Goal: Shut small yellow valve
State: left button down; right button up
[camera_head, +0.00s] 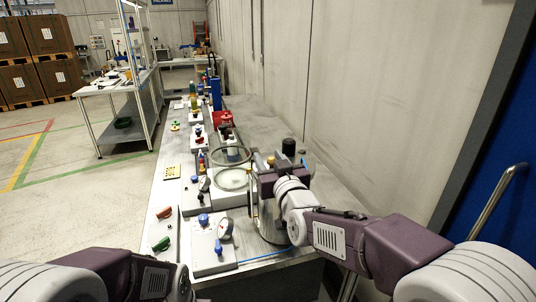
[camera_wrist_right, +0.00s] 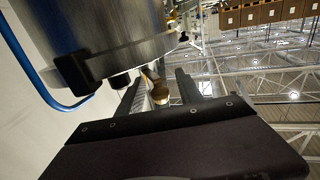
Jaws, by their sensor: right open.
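My right gripper (camera_head: 256,186) is at the metal drum (camera_head: 272,232) on the right side of the bench. In the right wrist view its two dark fingers (camera_wrist_right: 158,80) stand apart. A small brass-yellow part (camera_wrist_right: 158,94), which looks like the yellow valve, shows in the gap between them; I cannot tell whether either finger touches it. The drum's steel wall (camera_wrist_right: 105,30) with a black fitting fills the upper left there. In the head view my right wrist hides much of the drum, and the valve is not clear.
A blue hose (camera_wrist_right: 40,80) curves beside the drum. A panel with a round gauge (camera_head: 224,229) and blue knobs stands left of it. A wall bounds the right.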

jog(key=shift+w+a, duration=0.2)
jog(key=shift+w, duration=0.45)
grip_shut()
jog(key=shift+d+n+y+b, duration=0.1)
jog(key=shift+n+y+b, duration=0.4)
jog(key=shift+y+b, duration=0.45)
jog(key=shift+d+r+g, duration=0.15)
jog(key=shift+r+g, duration=0.05)
jog(key=shift+g, duration=0.2)
jog(key=n+y+p, duration=0.1)
jog(key=n+g+y+p, duration=0.1)
jog(key=p, duration=0.1)
jog(key=n+g+y+p, duration=0.1)
jog(key=p, duration=0.1)
jog(key=shift+d+r+y, duration=0.25)
jog(key=shift+d+r, duration=0.05)
jog(key=shift+r, duration=0.05)
jog(key=shift+s+f+n+g+y+p, duration=0.15)
jog(key=shift+f+n+g+y+p, duration=0.15)
jog(key=shift+g+y+p, duration=0.1)
jog(key=shift+a+f, duration=0.1)
grip_release()
jog(key=shift+f, duration=0.1)
